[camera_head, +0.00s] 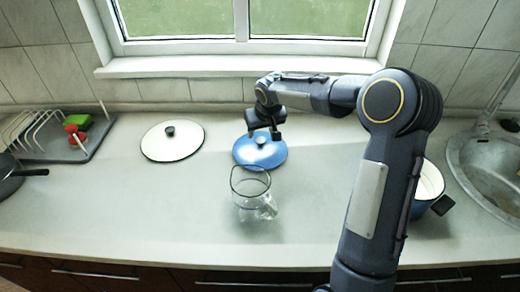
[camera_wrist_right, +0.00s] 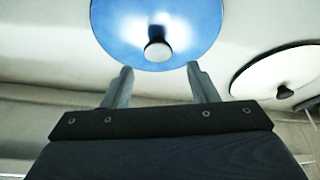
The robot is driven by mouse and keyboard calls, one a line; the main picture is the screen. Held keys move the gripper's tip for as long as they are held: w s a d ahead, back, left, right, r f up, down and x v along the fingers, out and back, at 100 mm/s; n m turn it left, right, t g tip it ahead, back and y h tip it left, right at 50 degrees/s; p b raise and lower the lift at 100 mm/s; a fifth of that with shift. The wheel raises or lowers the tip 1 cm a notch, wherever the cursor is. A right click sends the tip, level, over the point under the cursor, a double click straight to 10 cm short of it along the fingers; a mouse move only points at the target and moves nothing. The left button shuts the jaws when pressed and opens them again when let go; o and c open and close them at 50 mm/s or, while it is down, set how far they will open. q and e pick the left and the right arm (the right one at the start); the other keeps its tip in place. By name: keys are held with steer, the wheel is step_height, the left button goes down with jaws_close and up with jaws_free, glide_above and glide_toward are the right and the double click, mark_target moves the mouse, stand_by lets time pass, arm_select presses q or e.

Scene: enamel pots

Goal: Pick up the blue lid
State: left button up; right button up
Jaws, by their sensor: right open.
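The blue lid (camera_head: 262,152) lies flat on the counter in the middle of the head view. In the right wrist view the right gripper (camera_wrist_right: 160,85) is open and empty. Its two fingers point toward the lid, and the knob is beyond the fingertips, between their lines. My left gripper does not show.
A glass jug (camera_head: 252,195) stands just in front of the blue lid. A white lid (camera_head: 172,141) lies to the left. A blue pot (camera_head: 430,184) is partly behind my right arm, beside the sink (camera_head: 490,170). A dish rack (camera_head: 45,135) is far left.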

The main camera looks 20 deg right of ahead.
mark_target(260, 140)
steer(key=x, duration=0.3)
steer(key=p+x, duration=0.1)
steer(key=x, duration=0.1)
steer(key=shift+s+d+f, duration=0.1)
steer(key=shift+s+f, duration=0.15)
steer(key=shift+s, duration=0.1)
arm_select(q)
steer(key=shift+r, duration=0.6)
arm_select(e)
steer(key=shift+c, duration=0.2)
